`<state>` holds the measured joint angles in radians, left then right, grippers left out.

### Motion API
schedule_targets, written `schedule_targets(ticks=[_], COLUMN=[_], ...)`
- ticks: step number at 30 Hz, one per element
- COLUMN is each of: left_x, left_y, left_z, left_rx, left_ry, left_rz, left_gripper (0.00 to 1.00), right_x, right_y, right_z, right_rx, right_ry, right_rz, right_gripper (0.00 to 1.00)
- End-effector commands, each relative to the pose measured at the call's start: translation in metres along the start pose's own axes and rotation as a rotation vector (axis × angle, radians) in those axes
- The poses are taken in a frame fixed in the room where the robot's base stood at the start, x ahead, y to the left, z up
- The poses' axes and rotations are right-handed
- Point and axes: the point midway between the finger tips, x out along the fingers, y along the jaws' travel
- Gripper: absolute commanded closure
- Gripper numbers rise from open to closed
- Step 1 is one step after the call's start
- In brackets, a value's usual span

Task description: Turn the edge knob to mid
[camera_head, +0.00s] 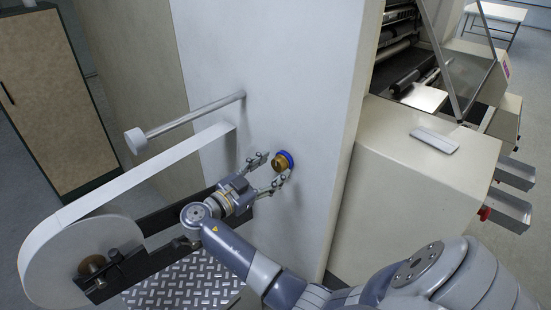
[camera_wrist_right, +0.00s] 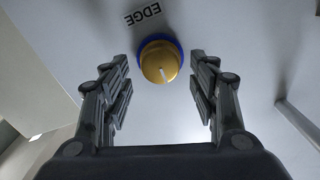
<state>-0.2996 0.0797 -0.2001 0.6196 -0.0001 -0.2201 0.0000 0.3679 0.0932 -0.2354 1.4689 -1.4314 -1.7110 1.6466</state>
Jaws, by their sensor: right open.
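The edge knob (camera_head: 281,161) is a brass-coloured knob with a blue ring, set on the pale machine panel. In the right wrist view the knob (camera_wrist_right: 160,62) sits below a label reading EDGE (camera_wrist_right: 142,14), and a light pointer line shows on its face toward the lower part. My right gripper (camera_head: 268,174) is open, its fingers on either side of the knob in the head view. In the right wrist view the open fingers (camera_wrist_right: 160,80) flank the knob with gaps on both sides, not touching it. My left gripper is not in view.
A white rod (camera_head: 190,117) with a round end sticks out of the panel above left. A white film web (camera_head: 140,175) runs from a roll (camera_head: 85,260) at lower left. A cream machine housing (camera_head: 420,170) stands to the right, beyond the panel's edge.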

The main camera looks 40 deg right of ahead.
Motion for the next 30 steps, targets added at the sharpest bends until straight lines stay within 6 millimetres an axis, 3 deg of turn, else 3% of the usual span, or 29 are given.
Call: schedule_targets(ticks=[6,15,17,21,30], left_x=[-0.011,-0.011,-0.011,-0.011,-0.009], left_y=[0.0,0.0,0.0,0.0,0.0], left_z=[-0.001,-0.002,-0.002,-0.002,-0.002], left_rx=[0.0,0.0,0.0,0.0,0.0], left_ry=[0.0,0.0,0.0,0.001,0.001], left_rz=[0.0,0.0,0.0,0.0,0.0], left_gripper=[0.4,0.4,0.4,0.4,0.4], right_x=[0.02,0.022,0.022,0.022,0.022], right_y=[0.0,0.0,0.0,0.0,0.0], right_z=[-0.001,0.001,0.001,0.001,0.001], right_rx=[-0.002,-0.001,-0.001,-0.001,-0.013], right_ry=[0.0,-0.001,-0.001,-0.001,-0.001], right_rz=[0.0,0.0,0.0,0.0,0.001], right_gripper=[0.45,0.45,0.56,0.88,0.89])
